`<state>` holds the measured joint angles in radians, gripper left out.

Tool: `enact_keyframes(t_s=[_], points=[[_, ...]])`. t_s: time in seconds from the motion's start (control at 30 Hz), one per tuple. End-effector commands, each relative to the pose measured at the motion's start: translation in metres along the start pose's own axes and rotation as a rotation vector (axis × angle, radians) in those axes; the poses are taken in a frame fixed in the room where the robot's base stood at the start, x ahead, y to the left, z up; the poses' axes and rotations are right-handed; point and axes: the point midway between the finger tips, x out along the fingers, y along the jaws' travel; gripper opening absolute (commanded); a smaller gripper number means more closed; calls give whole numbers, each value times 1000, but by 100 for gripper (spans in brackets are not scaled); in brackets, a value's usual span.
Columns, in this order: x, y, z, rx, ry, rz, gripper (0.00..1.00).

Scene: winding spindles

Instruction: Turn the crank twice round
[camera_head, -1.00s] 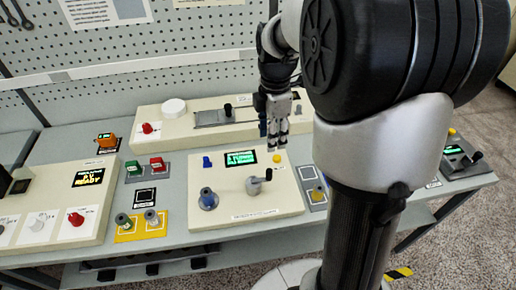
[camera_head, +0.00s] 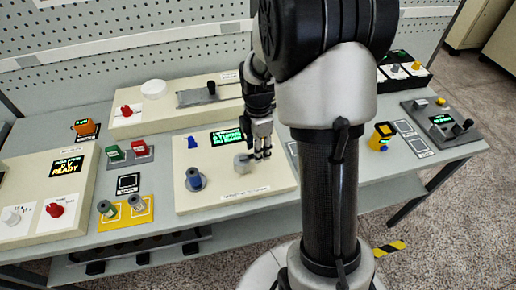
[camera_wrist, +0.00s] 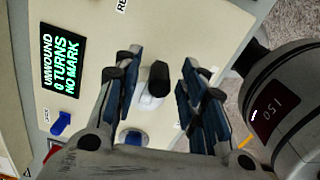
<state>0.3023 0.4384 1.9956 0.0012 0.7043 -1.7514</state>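The crank (camera_head: 243,163) has a pale grey hub and sits on the cream winding panel (camera_head: 220,202). Its black handle (camera_wrist: 158,75) shows in the wrist view, standing on the pale crank arm between my fingers. My gripper (camera_head: 262,152) is low over the panel at the handle, pointing down. In the wrist view my gripper (camera_wrist: 158,70) is open, with a finger pair on each side of the handle and visible gaps. The panel's display (camera_wrist: 61,65) reads "UNWOUND 0 TURNS NO MARK". In the head view my fingers partly hide the handle.
A blue-topped spindle (camera_head: 195,180) stands left of the crank, with a small blue lever (camera_head: 192,142) behind it. A cream slider box (camera_head: 140,122) stands behind. A yellow plate (camera_head: 125,213) is left. A grey box with a black handle (camera_head: 443,122) is at right.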

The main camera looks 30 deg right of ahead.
Motion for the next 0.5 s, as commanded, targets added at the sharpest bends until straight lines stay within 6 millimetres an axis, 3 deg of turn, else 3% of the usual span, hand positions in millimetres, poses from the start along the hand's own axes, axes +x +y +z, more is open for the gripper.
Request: enact_keyframes(t_s=[0.23,0.5], points=[[0,0,0,0,0,1,38],[0,0,0,0,0,1,21]])
